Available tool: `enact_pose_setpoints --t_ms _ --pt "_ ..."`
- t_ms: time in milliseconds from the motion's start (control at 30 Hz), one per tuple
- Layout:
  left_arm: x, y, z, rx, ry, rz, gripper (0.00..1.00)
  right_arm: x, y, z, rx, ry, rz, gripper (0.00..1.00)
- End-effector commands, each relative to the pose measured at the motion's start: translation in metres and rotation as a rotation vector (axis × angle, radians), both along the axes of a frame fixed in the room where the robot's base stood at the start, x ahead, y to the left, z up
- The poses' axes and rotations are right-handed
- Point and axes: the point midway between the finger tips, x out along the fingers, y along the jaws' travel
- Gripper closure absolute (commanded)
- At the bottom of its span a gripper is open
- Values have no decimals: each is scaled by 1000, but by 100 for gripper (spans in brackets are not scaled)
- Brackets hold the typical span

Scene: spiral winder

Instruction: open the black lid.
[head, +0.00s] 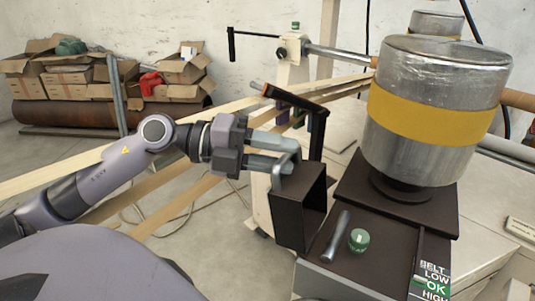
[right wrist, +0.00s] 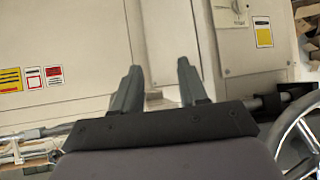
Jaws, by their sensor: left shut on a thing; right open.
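The black lid (head: 291,212) shows in the head view as a dark, hollow, box-like piece. It stands steeply tilted at the left side of the dark machine top (head: 385,241). My left gripper (head: 286,157) is at the lid's upper left edge, with its fingers shut on a grey part there. The fingers partly hide the spot they grip. My right gripper (right wrist: 162,88) shows in the right wrist view with its two fingers apart and nothing between them. It faces pale cabinet panels.
A metal cylinder with a yellow band (head: 430,112) stands behind the machine top. A grey lever (head: 336,236) and green knob (head: 359,240) are on the top. A black crank arm (head: 297,101) rises behind the lid. A handwheel (right wrist: 298,140) is at right in the right wrist view.

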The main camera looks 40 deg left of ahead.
Motion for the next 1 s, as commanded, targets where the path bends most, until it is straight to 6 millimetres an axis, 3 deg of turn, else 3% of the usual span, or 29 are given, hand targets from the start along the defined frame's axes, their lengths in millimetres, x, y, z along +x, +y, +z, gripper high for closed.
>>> enact_pose_setpoints --t_ms 200,733,1000 --pt "-8 11 7 -7 -10 3 75 0 0 -2 0 0 0 57" --pt "-11 15 9 -7 -12 3 75 0 -1 -3 -1 1 -1 57" --pt "-22 30 9 -7 -9 4 75 0 -1 -4 -2 1 0 57"
